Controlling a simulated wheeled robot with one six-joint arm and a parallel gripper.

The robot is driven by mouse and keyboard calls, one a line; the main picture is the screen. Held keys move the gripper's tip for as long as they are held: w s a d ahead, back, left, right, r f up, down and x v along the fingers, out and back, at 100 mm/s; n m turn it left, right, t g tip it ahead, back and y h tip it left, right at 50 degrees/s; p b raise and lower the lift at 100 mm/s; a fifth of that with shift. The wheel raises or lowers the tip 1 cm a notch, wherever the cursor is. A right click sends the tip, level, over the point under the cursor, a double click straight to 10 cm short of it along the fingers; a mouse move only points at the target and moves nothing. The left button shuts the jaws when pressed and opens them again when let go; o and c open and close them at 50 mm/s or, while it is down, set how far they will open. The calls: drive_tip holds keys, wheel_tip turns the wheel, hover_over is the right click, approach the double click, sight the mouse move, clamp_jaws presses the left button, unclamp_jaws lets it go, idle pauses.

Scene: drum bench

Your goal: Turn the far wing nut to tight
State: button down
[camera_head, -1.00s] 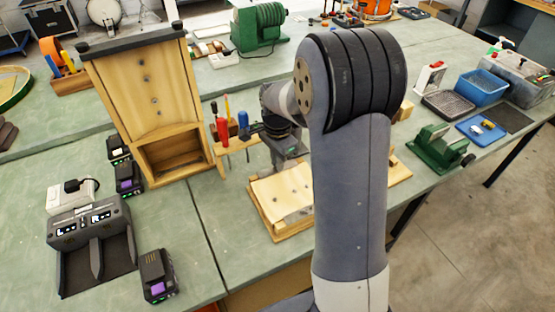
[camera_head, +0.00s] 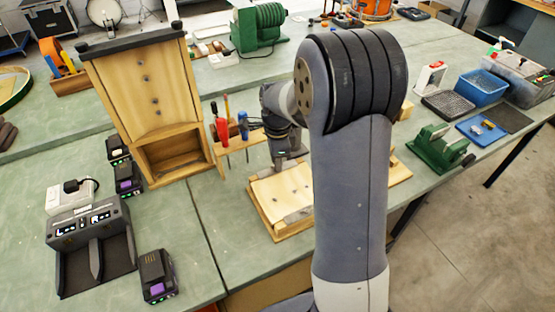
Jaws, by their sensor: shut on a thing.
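A pale wooden board (camera_head: 268,190) lies on the bench, partly behind my arm, with small dark fittings on its top. My gripper (camera_head: 284,166) points down at the far side of this board. It is shut on the far wing nut, which its fingers hide. How far the nut is turned cannot be seen. My forearm covers the right part of the board.
A rack of screwdrivers (camera_head: 240,140) stands just left of my gripper. A tall wooden case (camera_head: 148,95) is farther left. Chargers and batteries (camera_head: 158,275) lie at front left. A green clamp-like device (camera_head: 436,150) and blue tray (camera_head: 482,88) are at right.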

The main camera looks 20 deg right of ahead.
drive_tip(key=c, duration=1.5)
unclamp_jaws()
drive_tip(key=shift+o, duration=0.2)
wheel_tip(320, 180, up, 11)
drive_tip(key=shift+f, duration=0.15)
wheel_tip(320, 180, down, 11)
drive_tip(key=shift+r, duration=0.15)
drive_tip(key=shift+r, duration=0.1)
